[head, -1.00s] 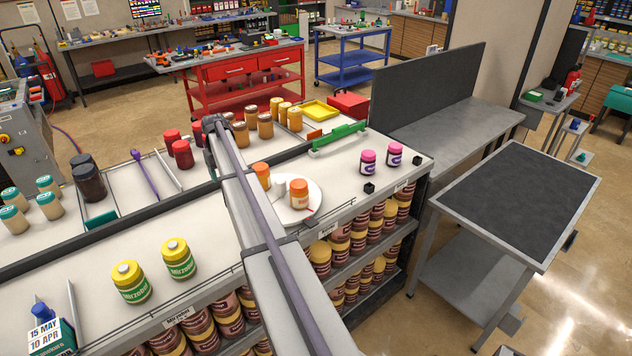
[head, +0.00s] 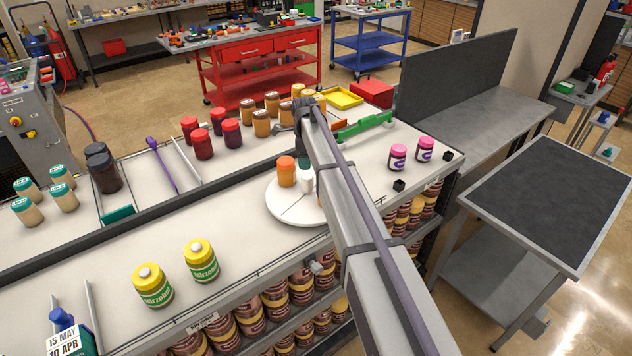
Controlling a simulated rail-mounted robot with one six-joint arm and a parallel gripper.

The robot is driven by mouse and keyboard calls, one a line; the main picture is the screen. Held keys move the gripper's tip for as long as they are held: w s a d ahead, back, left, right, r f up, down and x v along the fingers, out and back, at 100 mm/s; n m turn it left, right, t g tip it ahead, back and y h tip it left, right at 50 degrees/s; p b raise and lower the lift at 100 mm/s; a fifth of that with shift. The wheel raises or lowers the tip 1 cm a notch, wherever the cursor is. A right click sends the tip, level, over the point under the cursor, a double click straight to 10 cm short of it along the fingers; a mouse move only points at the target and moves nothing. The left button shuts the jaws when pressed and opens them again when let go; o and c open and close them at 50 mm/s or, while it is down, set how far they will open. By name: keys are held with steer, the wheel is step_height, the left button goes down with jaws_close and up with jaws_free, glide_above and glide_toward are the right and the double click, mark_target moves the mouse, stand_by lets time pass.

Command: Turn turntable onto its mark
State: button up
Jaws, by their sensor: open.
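The turntable (head: 283,206) is a round white disc on the near counter, left of my arm. An orange-capped jar (head: 286,172) stands upright on its left side. My arm covers the disc's right part, and any mark at the edge there is hidden.
Two yellow-lidded jars (head: 201,261) stand on the counter left of the turntable, with free counter between. Two pink-lidded jars (head: 398,157) and small black blocks (head: 399,185) stand to the right. A green bar (head: 364,126) and several brown jars (head: 262,123) are behind.

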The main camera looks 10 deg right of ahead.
mark_target(307, 176)
steer(key=f+b, duration=1)
steer(key=f, duration=0.1)
steer(key=shift+d+b, duration=0.2)
steer(key=shift+b, duration=0.15)
steer(key=shift+r, duration=0.15)
steer(key=shift+c, duration=0.3)
